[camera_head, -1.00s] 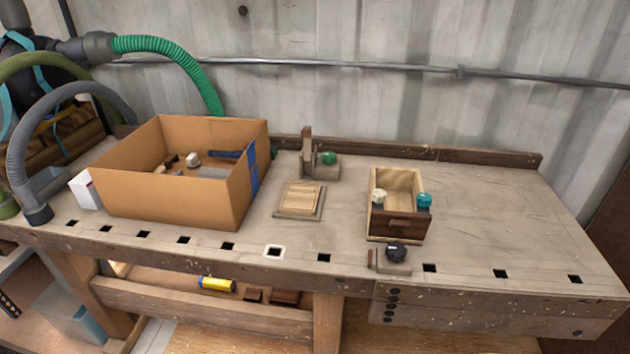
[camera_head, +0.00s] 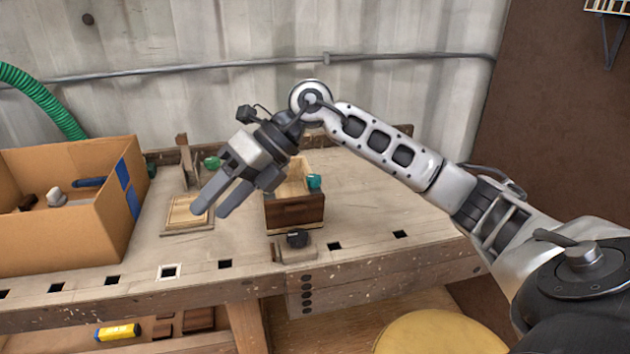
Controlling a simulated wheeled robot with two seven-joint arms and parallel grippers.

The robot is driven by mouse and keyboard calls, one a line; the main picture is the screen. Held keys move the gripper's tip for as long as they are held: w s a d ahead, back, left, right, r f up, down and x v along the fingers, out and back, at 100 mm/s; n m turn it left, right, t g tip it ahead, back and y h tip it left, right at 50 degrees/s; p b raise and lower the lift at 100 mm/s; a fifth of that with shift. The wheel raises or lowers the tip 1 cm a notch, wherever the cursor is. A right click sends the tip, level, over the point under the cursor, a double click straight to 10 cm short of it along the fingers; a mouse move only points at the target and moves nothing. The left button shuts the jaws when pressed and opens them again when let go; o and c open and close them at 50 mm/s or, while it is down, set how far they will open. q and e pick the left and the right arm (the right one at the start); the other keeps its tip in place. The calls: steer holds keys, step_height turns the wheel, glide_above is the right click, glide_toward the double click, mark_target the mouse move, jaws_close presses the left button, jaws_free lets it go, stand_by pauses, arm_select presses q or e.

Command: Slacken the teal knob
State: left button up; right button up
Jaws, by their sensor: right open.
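The teal knob (camera_head: 314,181) sits on the right front corner of a small wooden box (camera_head: 294,212) on the workbench. My right gripper (camera_head: 212,212) is open and empty. In the picture it hangs to the left of the box, in front of the wooden board. Its wrist and arm hide part of the box, and the pale knob at the box's left corner does not show. A green knob (camera_head: 211,163) shows on a clamp at the back, and a black knob (camera_head: 297,239) is on the bench's front edge. My left gripper is not in view.
A large cardboard box (camera_head: 75,225) with tools in it stands on the left. A flat wooden board (camera_head: 188,213) lies between it and the small box. A metal pipe (camera_head: 200,69) runs along the wall. The bench (camera_head: 375,205) is clear right of the small box.

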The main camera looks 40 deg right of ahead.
steer(key=d+r+m+t+h, duration=0.1)
steer(key=d+r+h, duration=0.15)
steer(key=d, duration=0.45)
steer(key=d+r+m+t+h, duration=0.1)
steer(key=d+r+h, duration=0.1)
steer(key=d+h, duration=0.35)
steer(key=m+h+b, duration=0.1)
steer(key=m+h, duration=0.1)
glide_toward(314, 177)
steer(key=b+x, duration=0.2)
steer(key=x, duration=0.6)
steer(key=shift+w+f, duration=0.2)
steer(key=c, duration=1)
